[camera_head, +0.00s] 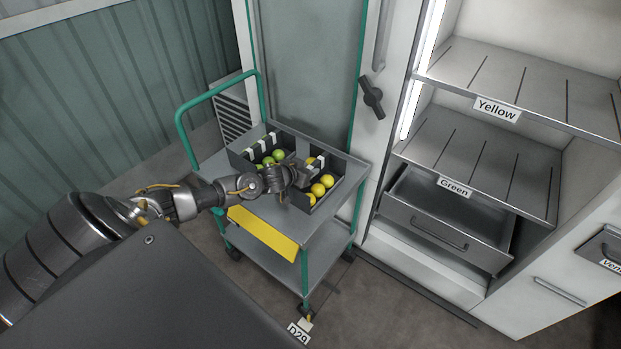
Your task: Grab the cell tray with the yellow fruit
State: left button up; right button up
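The cell tray with the yellow fruit (332,199) is a dark grey box on the right part of the cart top. Several yellow fruits (322,186) show in it. A similar dark tray with green fruit (238,158) stands just left of it. My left gripper (304,184) is at the near left side of the yellow-fruit tray and overlaps its edge in the view. Its fingers are dark and small against the tray, so I cannot tell whether they are open or shut on the wall. It hides part of the tray. My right gripper is not in view.
The grey cart (212,168) has a green handle (180,128) and a yellow front panel (262,232). At right, an open cabinet has bare shelves labelled Yellow (497,108) and Green (454,187), with an open drawer (440,232) below. A glass door (312,70) stands behind the cart.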

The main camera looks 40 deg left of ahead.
pick_arm(q)
grip_shut()
dwell(1.2)
